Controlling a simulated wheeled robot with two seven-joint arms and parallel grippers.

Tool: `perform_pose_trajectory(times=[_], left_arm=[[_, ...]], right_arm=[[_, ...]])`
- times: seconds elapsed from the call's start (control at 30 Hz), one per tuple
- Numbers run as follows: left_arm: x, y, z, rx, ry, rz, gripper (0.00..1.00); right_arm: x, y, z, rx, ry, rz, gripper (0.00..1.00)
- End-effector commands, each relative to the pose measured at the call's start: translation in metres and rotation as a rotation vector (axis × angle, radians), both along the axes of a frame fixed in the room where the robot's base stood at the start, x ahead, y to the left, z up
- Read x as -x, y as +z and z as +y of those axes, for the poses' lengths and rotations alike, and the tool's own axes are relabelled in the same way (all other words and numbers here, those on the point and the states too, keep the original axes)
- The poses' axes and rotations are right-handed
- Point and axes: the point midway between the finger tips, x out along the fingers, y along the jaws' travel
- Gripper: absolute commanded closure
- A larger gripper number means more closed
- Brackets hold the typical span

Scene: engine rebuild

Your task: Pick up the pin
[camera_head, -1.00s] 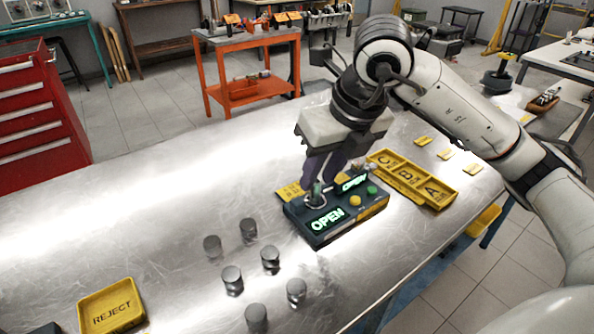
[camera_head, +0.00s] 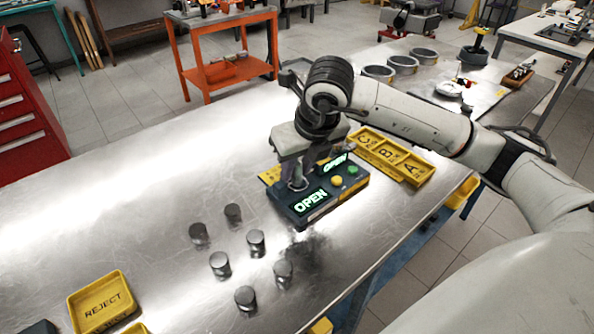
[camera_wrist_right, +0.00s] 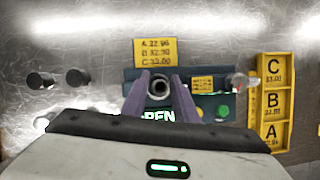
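The pin (camera_wrist_right: 159,88) is a small hollow metal cylinder, seen end-on in the right wrist view. It stands at the dark gauge box (camera_wrist_right: 205,110), whose lit displays read OPEN; the box also shows in the head view (camera_head: 322,203). My right gripper (camera_wrist_right: 160,82) has its two purple fingers on either side of the pin, apart from each other. Whether they touch it is hard to tell. In the head view the right gripper (camera_head: 300,176) is low over the box and hides most of the pin. My left gripper is not in view.
Several dark metal cylinders (camera_head: 256,242) stand on the metal table left of the box. A yellow REJECT tray (camera_head: 100,302) is at the front left. A yellow A, B, C tray (camera_head: 392,158) lies right of the box. The table's far left is clear.

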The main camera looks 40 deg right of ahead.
Motion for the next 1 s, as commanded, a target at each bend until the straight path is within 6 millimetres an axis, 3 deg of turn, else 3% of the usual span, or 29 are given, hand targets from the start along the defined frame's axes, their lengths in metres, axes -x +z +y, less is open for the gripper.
perform_pose_trajectory(times=[0.17,0.33,0.63,0.77,1.0], left_arm=[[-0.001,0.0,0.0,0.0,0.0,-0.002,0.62],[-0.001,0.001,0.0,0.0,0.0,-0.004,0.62],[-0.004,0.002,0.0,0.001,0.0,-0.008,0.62],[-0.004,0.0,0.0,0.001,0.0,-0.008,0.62],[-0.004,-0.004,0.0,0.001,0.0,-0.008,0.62]], right_arm=[[0.0,0.0,0.0,0.0,0.0,0.0,0.74],[0.0,0.0,0.0,0.0,0.0,0.0,1.0],[-0.001,0.003,0.0,-0.001,0.0,-0.002,1.0],[-0.001,0.019,0.0,-0.002,0.0,-0.006,1.0],[-0.002,0.069,0.0,-0.001,0.0,-0.007,1.0]])
